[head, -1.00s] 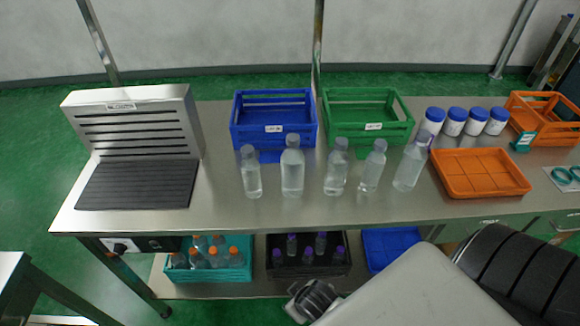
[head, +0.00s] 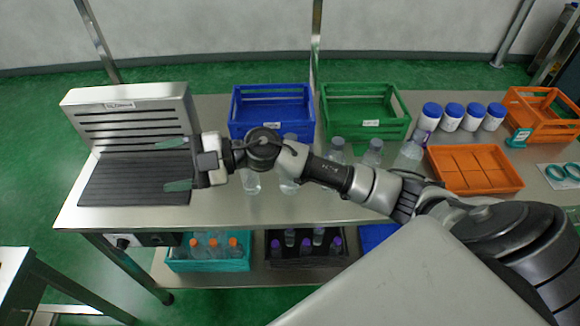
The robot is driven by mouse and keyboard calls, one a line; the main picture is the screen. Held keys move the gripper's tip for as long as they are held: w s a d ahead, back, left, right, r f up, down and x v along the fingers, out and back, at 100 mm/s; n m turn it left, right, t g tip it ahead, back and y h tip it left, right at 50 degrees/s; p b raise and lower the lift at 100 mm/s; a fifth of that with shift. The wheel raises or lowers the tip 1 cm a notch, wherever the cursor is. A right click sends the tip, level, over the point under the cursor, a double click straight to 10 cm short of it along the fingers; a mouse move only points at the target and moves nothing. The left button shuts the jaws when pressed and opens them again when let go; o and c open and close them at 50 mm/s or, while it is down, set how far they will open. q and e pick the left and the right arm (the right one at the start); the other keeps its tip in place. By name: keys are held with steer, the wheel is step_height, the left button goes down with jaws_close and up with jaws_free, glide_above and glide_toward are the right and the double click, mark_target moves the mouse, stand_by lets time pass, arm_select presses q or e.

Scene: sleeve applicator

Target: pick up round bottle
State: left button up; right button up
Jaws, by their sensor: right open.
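Several clear bottles with translucent caps stand upright in a row on the steel table (head: 215,212). The leftmost bottle (head: 251,183) and the second bottle (head: 289,187) are partly hidden behind my right arm. The third bottle (head: 336,151), fourth bottle (head: 373,153) and fifth bottle (head: 409,156) show mainly their upper parts. I cannot tell which one is the round bottle. My right gripper (head: 176,164) is open and empty, fingers pointing left, over the dark ribbed mat and left of the leftmost bottle. My left gripper is out of view.
A slatted metal unit (head: 135,115) with a dark ribbed mat (head: 120,185) stands at left. A blue crate (head: 272,92) and green crate (head: 365,93) stand behind the bottles. Blue-lidded jars (head: 452,117), an orange tray (head: 475,168) and orange crate (head: 545,112) are at right.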

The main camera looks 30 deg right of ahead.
steer(key=w+d+f+n+g+h, duration=0.1)
steer(key=d+f+n+g+h, duration=0.25)
steer(key=d+h, duration=0.2)
step_height(320, 180, up, 3)
steer(key=m+g+h, duration=0.2)
steer(key=m+h, duration=0.4)
steer(key=h, duration=0.6)
glide_above(291, 137)
steer(key=a, duration=0.1)
steer(key=shift+w+a+f+n+p, duration=0.1)
steer(key=shift+w+f+n+p, duration=0.1)
steer(key=shift+n+p, duration=0.1)
steer(key=f+p, duration=0.1)
steer(key=f, duration=0.1)
steer(key=d+f, duration=0.1)
steer(key=f, duration=0.1)
steer(key=shift+f+p, duration=0.35)
steer(key=shift+s+f+p, duration=0.1)
steer(key=shift+f+p, duration=0.35)
steer(key=shift+f, duration=0.05)
step_height(291, 137, down, 4)
steer(key=shift+d+r+p, duration=0.1)
steer(key=shift+r+p, duration=0.05)
steer(key=shift+p, duration=0.85)
steer(key=shift+f, duration=0.5)
jaws_close()
steer(key=shift+r, duration=0.1)
